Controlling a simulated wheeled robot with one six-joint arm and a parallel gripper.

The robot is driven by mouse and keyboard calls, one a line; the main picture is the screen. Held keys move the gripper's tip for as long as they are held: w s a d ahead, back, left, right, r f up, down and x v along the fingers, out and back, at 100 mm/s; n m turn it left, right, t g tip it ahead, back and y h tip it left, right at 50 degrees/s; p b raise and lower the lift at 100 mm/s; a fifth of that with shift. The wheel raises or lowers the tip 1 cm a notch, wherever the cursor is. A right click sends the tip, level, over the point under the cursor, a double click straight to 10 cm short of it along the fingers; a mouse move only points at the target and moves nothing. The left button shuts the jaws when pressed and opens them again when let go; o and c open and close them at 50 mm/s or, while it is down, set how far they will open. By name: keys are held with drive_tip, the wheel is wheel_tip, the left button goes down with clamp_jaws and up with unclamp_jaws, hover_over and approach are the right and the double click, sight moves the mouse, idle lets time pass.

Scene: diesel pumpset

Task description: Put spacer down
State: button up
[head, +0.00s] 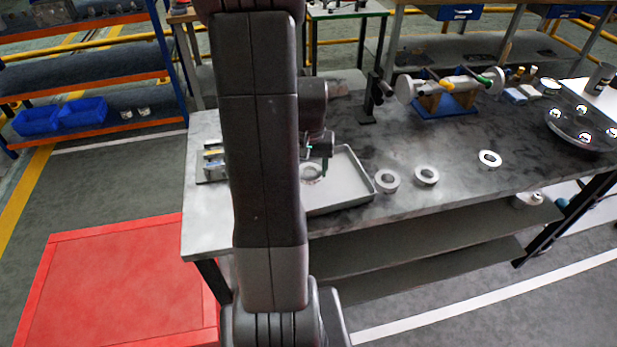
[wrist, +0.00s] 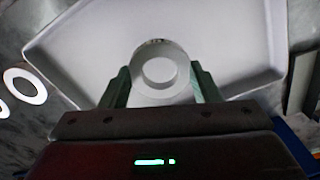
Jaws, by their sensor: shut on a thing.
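The spacer (wrist: 160,72) is a pale ring with a round hole, held between the two green fingers of my gripper (wrist: 161,88) in the wrist view. Behind it in that view is the pale floor of a shallow tray (wrist: 75,48). In the head view the spacer (head: 311,171) shows over the left part of the grey tray (head: 352,190), beside my gripper (head: 322,160). I cannot tell whether the spacer touches the tray floor. My arm hides the tray's left side in the head view.
Two similar rings (head: 387,181) (head: 426,176) lie on the workbench (head: 455,200) right of the tray, with another ring (head: 490,158) farther right. A shaft on a blue stand (head: 450,105) is at the back. A round plate with shiny balls (head: 583,128) stands at the right.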

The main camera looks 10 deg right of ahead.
sight(309, 186)
drive_tip(key=shift+f, duration=1.9)
drive_tip(key=shift+f, duration=0.1)
drive_tip(key=o, duration=1)
wheel_tip(309, 186, up, 12)
drive_tip(key=shift+r, duration=0.15)
